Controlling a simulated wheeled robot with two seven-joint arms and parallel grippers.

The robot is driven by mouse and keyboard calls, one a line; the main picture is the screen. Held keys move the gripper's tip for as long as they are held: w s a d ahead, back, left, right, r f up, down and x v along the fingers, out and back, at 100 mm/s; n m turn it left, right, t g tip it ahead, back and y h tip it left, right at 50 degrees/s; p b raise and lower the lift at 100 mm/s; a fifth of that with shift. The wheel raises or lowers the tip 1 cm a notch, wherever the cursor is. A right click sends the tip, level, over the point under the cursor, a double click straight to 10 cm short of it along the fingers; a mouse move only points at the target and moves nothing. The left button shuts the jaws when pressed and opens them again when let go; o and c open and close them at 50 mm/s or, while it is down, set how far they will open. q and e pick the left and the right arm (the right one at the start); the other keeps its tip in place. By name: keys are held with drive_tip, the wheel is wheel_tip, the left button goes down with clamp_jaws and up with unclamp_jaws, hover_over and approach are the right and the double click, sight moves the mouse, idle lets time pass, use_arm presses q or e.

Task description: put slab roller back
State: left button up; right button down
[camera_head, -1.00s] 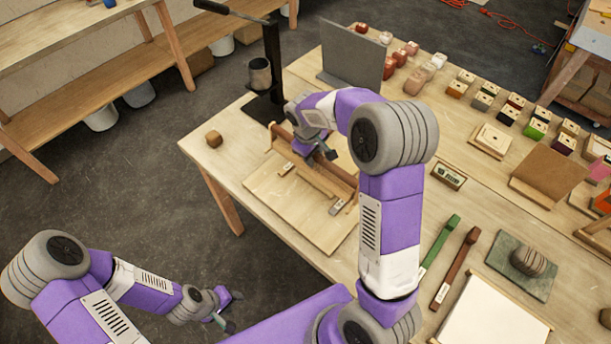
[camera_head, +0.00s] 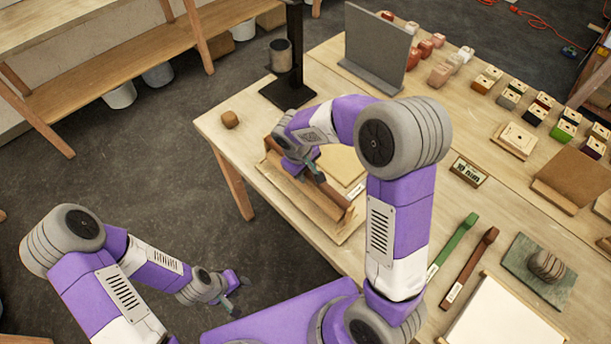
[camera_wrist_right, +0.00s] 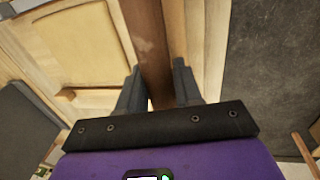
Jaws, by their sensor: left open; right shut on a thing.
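The slab roller is a pale wooden board (camera_head: 342,163) with a long brown wooden bar (camera_head: 328,196) across it, near the table's left end. The bar lies towards the board's near left edge, with bare board behind it. My right gripper (camera_head: 313,172) is shut on this bar; its arm hides part of the bar and board. In the right wrist view the brown bar (camera_wrist_right: 153,45) runs between the two dark fingers (camera_wrist_right: 158,88). My left gripper (camera_head: 238,293) is open and empty, over the floor off the table's near side.
A grey upright panel (camera_head: 376,50) and a black stand (camera_head: 288,92) are behind the roller. Green (camera_head: 455,245) and brown (camera_head: 470,267) handled tools lie to the right. Several coloured blocks line the back.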

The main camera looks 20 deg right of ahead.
sight(300, 187)
drive_tip(key=shift+w+f, duration=0.1)
drive_tip(key=shift+f, duration=1.2)
drive_tip(key=shift+f+b, duration=0.2)
drive_tip(key=shift+b, duration=0.1)
drive_tip(key=c, duration=0.8)
unclamp_jaws()
drive_tip(key=shift+o, duration=0.2)
drive_tip(key=shift+r, duration=0.1)
drive_tip(key=shift+r+p, duration=0.3)
wheel_tip(300, 187, up, 11)
drive_tip(key=s+a+p, duration=0.1)
drive_tip(key=a, duration=0.1)
drive_tip(key=shift+r, duration=0.2)
